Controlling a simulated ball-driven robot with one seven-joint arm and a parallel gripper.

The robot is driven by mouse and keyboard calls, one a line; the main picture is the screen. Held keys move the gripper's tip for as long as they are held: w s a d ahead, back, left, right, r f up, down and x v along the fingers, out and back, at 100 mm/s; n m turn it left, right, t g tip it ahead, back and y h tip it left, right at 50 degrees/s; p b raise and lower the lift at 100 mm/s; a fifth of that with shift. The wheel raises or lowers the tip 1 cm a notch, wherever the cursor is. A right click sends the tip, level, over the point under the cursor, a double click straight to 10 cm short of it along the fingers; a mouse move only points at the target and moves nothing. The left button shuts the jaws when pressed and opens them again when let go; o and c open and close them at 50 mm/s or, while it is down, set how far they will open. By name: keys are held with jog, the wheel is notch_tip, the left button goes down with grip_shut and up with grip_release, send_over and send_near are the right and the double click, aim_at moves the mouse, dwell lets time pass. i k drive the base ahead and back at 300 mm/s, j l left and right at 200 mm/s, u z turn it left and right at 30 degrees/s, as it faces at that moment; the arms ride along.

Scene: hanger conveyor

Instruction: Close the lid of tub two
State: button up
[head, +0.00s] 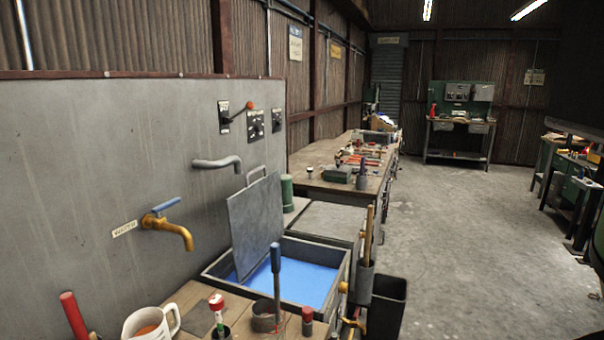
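A tub with a grey rim (327,308) holds blue liquid in the lower middle of the head view. Its grey metal lid (257,226) stands open, tilted up toward the wall panel, with a handle (257,176) on its upper edge. Behind it, a flat grey lid (320,220) lies shut on what looks like another tub. I see no number on either, so I cannot tell which is tub two. My gripper is not in view.
A wooden bench in front holds a mug (151,323), a red-capped tube (217,310) and a blue-handled tool (276,275) standing before the open tub. A brass tap (172,230) and grey spout (218,164) jut from the panel. A black bin (385,307) stands right; floor beyond is clear.

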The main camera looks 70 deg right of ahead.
aim_at(255, 213)
jog(key=z, duration=1.1)
